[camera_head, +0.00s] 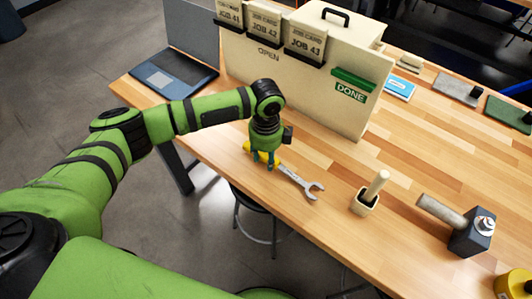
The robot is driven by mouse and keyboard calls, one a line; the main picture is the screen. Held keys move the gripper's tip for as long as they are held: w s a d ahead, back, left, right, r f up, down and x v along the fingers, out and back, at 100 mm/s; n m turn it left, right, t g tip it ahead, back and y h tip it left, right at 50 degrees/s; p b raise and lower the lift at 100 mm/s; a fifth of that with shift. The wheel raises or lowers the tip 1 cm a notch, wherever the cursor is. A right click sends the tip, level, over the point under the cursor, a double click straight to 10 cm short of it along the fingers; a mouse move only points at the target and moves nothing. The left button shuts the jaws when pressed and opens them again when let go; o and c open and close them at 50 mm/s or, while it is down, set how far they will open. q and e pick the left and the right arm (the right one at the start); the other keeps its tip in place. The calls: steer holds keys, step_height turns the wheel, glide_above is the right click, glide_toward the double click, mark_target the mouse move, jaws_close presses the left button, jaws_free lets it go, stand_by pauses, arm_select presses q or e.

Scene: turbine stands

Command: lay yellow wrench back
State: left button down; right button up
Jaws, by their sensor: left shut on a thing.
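The wrench (302,184) has a yellow handle and a grey open-ended head. It lies at or just above the wooden table (420,165) near its front edge, its head pointing to the lower right. My left gripper (264,164) points down over the yellow handle and is shut on it. The gripper hides part of the handle. I cannot tell whether the wrench touches the table. My right gripper is not in view.
A cream job-card box (330,95) stands behind the gripper, with a laptop (170,75) to its left. A small holder (364,201) with a pale-handled tool and a hammer (470,236) stand to the right. Bare table lies between the wrench and the holder.

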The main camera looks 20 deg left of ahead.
arm_select(q)
steer(key=shift+f, duration=0.35)
stand_by(0.4)
steer(key=c, duration=0.5)
jaws_free()
step_height(320, 180, up, 7)
steer(key=p, duration=0.7)
stand_by(0.3)
